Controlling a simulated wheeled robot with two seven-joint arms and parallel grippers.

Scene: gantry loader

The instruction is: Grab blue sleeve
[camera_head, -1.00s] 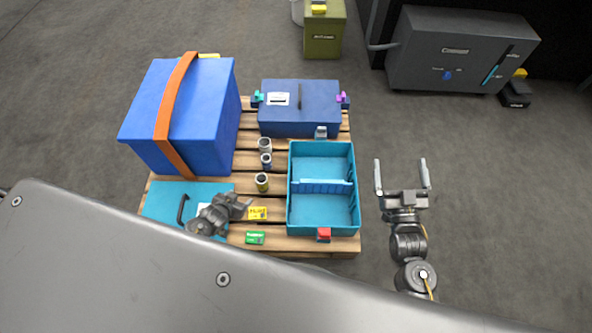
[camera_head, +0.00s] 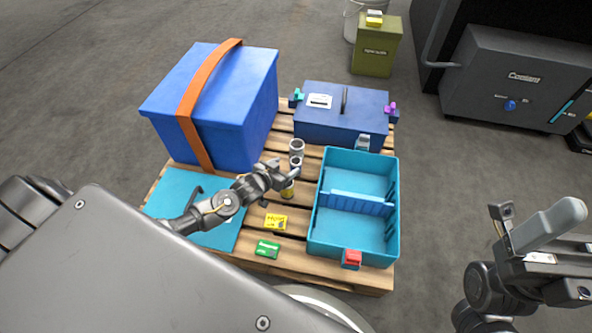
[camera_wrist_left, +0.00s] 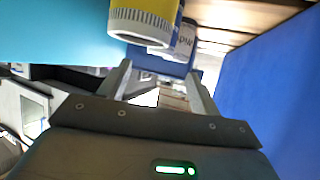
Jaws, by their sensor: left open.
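The blue sleeve (camera_head: 296,162) is a small upright cylinder on the pallet, in a row between a grey sleeve (camera_head: 297,146) and a yellow sleeve (camera_head: 288,192). My left gripper (camera_head: 281,184) is open beside the row, partly covering the yellow and blue sleeves. In the left wrist view, the yellow sleeve (camera_wrist_left: 146,22) is nearest, with the blue sleeve (camera_wrist_left: 185,42) behind it. The open fingers (camera_wrist_left: 160,88) point toward the row with nothing visibly gripped. My right gripper (camera_head: 525,232) is open and empty, off the pallet at the right.
A large blue box (camera_head: 236,105) with an orange strap stands left of the row. A teal divided tray (camera_head: 312,232) is at the right, a dark blue slotted box (camera_head: 345,130) behind. Yellow (camera_head: 276,222) and green (camera_head: 267,249) pieces lie in front. The pallet (camera_head: 335,272) supports these.

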